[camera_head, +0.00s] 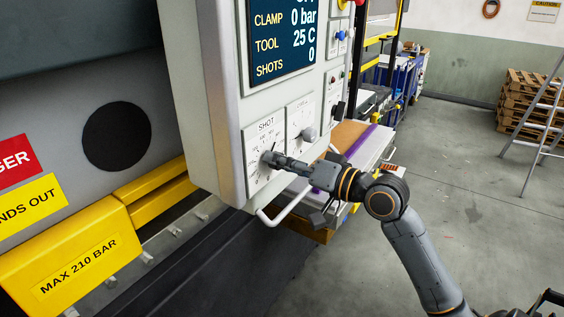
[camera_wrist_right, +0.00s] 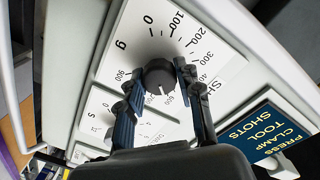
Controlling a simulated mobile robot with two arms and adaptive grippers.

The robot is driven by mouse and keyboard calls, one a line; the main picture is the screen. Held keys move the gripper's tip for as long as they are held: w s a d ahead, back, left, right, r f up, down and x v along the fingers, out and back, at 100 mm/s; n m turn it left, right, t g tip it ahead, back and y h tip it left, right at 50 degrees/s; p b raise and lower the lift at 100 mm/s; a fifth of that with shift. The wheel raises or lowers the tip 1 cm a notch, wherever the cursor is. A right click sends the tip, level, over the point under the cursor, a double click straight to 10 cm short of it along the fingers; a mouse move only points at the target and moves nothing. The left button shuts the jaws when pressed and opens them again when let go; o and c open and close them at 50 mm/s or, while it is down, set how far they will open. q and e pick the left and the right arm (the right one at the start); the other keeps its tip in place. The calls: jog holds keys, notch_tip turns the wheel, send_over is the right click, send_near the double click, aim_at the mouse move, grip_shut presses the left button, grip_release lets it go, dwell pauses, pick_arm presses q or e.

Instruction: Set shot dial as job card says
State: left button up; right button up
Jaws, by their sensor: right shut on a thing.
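The SHOT dial plate (camera_head: 257,150) is on the front of the grey control cabinet, low on its left side. In the right wrist view its dark round knob (camera_wrist_right: 160,76) sits amid a printed scale with 0, 100, 200, 300, 600 and 900 readable, unit g. A white mark on the knob points roughly toward 600. My right gripper (camera_head: 272,160) is shut on the knob, with one finger on each side; it also shows in the right wrist view (camera_wrist_right: 158,80). My left gripper is not in view. I see no readable job card.
A second dial (camera_head: 308,134) sits just right of the SHOT plate. The screen (camera_head: 283,35) above reads clamp 0 bar, tool 25 C, shots 0. A white handle bar (camera_head: 285,208) juts out below. A bench stands behind my right wrist; open floor lies right.

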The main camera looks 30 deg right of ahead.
jog(key=shift+m, duration=0.4)
jog(key=o, duration=1.2)
jog(key=shift+c, duration=0.2)
jog(key=shift+s+d, duration=0.1)
jog(key=v, duration=1.1)
jog(key=shift+s+d, duration=0.15)
jog(key=shift+s, duration=0.25)
